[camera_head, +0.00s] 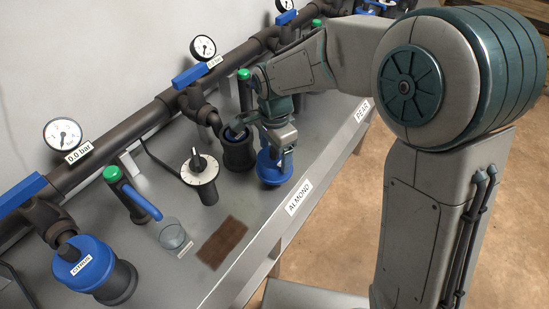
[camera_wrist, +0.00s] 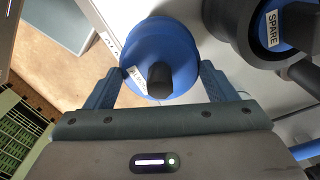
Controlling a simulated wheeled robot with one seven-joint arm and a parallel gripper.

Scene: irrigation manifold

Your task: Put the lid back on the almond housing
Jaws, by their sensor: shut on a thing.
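The blue lid (camera_head: 273,172) is at the bench's front edge, just above the ALMOND label (camera_head: 298,197). My gripper (camera_head: 277,147) is shut on it. In the wrist view the lid (camera_wrist: 150,42) sits between both fingers of my gripper (camera_wrist: 163,74), with a dark knob in front and part of a white label showing. A dark round rim (camera_wrist: 232,28) shows beside the lid in the wrist view. I cannot tell whether the lid touches the bench.
A black dial post (camera_head: 199,170), a brown mat (camera_head: 222,242) and a clear cup (camera_head: 172,236) stand left along the bench. The blue-lidded citrus housing (camera_head: 90,268) is at lower left. A pipe with gauges and blue handles runs behind. A SPARE label (camera_wrist: 272,28) is near the lid.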

